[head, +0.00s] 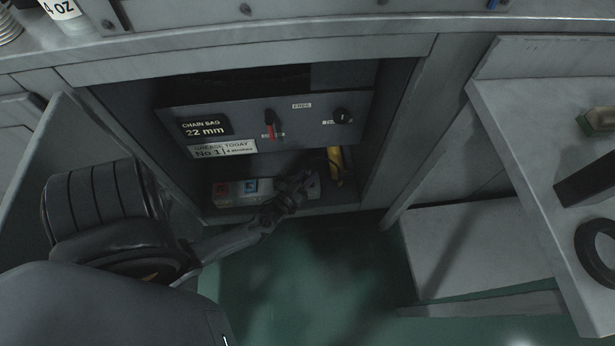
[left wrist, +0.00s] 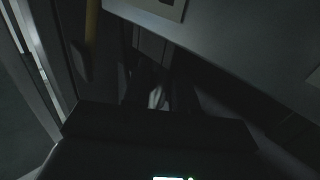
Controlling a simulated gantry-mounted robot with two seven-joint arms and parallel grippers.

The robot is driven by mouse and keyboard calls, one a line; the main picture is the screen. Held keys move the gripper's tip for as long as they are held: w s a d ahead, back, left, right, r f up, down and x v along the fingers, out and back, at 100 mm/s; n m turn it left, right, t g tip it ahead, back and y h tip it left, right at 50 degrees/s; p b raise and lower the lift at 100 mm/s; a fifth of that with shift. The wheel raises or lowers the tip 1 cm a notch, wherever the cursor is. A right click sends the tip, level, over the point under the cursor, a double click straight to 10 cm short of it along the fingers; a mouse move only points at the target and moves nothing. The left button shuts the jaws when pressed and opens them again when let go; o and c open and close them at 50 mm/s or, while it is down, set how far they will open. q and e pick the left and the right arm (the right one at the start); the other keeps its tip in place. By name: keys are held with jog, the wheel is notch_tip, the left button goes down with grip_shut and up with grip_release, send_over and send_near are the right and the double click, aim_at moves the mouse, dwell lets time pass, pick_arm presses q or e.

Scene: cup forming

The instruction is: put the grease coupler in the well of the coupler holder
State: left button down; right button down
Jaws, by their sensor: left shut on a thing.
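My left gripper (head: 305,182) reaches into the low open compartment of the cabinet, under the dark control panel. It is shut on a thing. In the left wrist view, a small pale shiny piece (left wrist: 155,97) shows between the dark fingers; it may be the grease coupler, but it is too dark to be sure. A yellow upright cylinder (head: 335,165) stands just right of the gripper and also shows in the left wrist view (left wrist: 91,22). I cannot make out the coupler holder or its well for certain. My right gripper is not in view.
A grey box with red and blue marks (head: 237,191) lies left of the gripper on the compartment floor. The control panel (head: 300,118) hangs close above. An open door (head: 75,150) stands at left, and a grey bench (head: 530,130) at right.

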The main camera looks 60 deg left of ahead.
pick_arm(q)
jog(key=shift+f, duration=0.2)
jog(key=c, duration=0.9)
grip_release()
jog(key=shift+r, duration=0.1)
jog(key=shift+r, duration=0.25)
jog(key=p+v, duration=0.3)
jog(key=v, duration=0.4)
jog(key=shift+s, duration=0.25)
jog(key=shift+f, duration=0.1)
